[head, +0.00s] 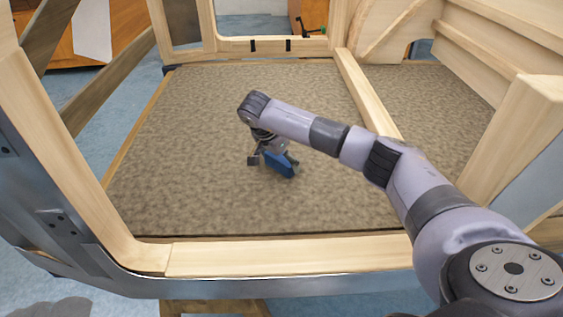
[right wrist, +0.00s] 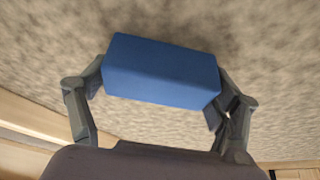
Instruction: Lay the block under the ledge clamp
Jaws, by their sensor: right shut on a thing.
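The blue block (head: 280,163) is held in my right gripper (head: 273,161), over the middle of the carpeted floor of the wooden frame. In the right wrist view the block (right wrist: 161,72) sits between the two fingers of my right gripper (right wrist: 160,95), which press on its ends. I cannot tell exactly how high above the carpet it is. Two black marks or straps are on that ledge. My left gripper is not in view.
The carpet (head: 190,120) around the block is clear. A wooden beam (head: 368,95) crosses it to the right. A wooden post (head: 513,140) stands at the right, and wooden rails with a metal edge (head: 280,287) bound the front.

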